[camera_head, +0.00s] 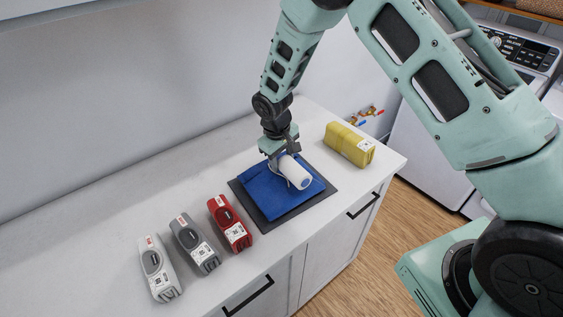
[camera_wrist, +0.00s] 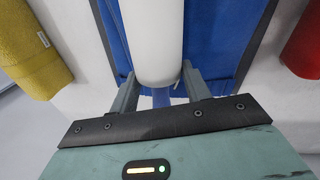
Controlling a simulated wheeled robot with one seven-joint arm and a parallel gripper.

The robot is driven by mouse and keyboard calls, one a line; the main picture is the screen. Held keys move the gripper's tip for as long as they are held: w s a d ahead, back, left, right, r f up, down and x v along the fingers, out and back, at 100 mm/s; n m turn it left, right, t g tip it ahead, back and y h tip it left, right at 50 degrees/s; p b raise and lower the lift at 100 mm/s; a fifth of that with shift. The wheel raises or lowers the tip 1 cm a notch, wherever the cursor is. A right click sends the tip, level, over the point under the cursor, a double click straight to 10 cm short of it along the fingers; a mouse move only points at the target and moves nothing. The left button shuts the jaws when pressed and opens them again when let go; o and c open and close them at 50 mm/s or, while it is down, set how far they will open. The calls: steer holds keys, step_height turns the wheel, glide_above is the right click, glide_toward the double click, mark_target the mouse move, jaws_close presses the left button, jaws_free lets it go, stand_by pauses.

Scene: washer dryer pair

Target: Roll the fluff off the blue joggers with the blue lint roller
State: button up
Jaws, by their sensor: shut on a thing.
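The blue joggers (camera_head: 262,193) lie folded flat on a dark grey mat (camera_head: 252,213) on the counter. They also show behind the roller in the wrist view (camera_wrist: 220,30). The lint roller has a white cylinder (camera_head: 294,171) with a blue core at its end; it lies over the upper right part of the joggers. My gripper (camera_head: 275,157) is shut on the roller's blue handle, which shows between the fingers in the wrist view (camera_wrist: 160,98). I cannot tell whether the cylinder touches the cloth. No fluff can be made out on the visible cloth.
A yellow rolled bundle (camera_head: 348,145) stands right of the mat. Red (camera_head: 229,222), dark grey (camera_head: 195,243) and light grey (camera_head: 158,268) packaged devices lie to the left. The counter's front edge runs close to the mat. A white appliance (camera_head: 430,140) stands beyond the right end.

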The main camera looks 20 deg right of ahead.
steer(key=shift+r+p, duration=1.4)
steer(key=shift+r, duration=1.3)
steer(key=shift+b, duration=0.3)
